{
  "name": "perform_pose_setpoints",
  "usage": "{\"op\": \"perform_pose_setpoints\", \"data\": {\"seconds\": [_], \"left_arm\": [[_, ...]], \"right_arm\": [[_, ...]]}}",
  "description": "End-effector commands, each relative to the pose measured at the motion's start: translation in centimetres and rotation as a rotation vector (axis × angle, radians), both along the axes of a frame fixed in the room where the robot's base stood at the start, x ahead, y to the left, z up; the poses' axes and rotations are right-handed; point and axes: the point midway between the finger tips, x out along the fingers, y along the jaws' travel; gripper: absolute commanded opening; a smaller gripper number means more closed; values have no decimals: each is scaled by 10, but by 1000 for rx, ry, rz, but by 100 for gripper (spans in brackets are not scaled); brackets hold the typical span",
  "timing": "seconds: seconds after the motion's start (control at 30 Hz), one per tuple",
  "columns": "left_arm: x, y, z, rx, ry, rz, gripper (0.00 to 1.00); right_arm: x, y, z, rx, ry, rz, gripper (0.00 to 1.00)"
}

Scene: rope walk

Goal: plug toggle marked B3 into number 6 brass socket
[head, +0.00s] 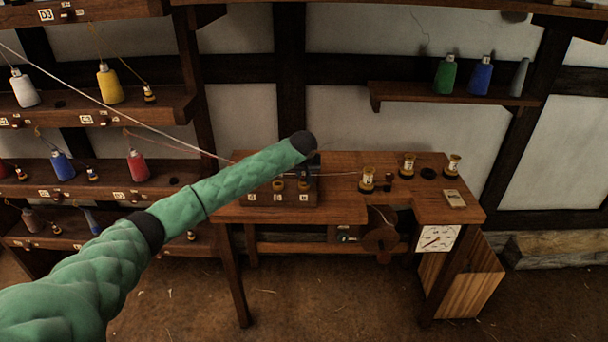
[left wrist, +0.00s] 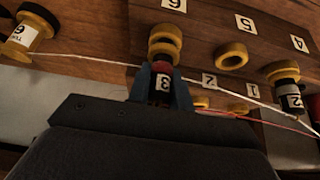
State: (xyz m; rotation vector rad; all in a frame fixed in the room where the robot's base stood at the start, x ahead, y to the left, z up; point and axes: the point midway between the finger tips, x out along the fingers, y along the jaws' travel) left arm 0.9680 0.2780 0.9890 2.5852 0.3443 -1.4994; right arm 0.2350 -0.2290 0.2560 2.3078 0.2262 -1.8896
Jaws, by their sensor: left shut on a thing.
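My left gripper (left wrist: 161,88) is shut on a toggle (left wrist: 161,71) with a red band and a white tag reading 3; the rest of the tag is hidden. The toggle points at the brass socket (left wrist: 164,32) by the number 6 label, its end close against or at the ring. I cannot tell if it is seated. In the head view my left gripper (head: 312,170) is over the socket board (head: 262,199), partly hidden by my green arm. The number 5 brass socket (left wrist: 230,55) is empty. My right gripper is out of view.
Another toggle (left wrist: 291,99), tagged 2, stands at the number 4 socket. A white thread (left wrist: 85,60) crosses by the gripper. Brass spools (head: 366,180) stand on the bench (head: 345,205). Thread shelves (head: 165,108) are at left; a wall shelf (head: 420,92) is at right.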

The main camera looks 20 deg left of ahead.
Motion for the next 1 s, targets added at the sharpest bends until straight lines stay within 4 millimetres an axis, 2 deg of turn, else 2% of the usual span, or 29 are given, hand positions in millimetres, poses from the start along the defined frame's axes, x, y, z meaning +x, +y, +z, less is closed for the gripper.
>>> {"op": "perform_pose_setpoints", "data": {"seconds": [1.0], "left_arm": [[0, 0, -10, 0, 0, 0, 0]], "right_arm": [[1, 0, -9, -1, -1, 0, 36]]}}
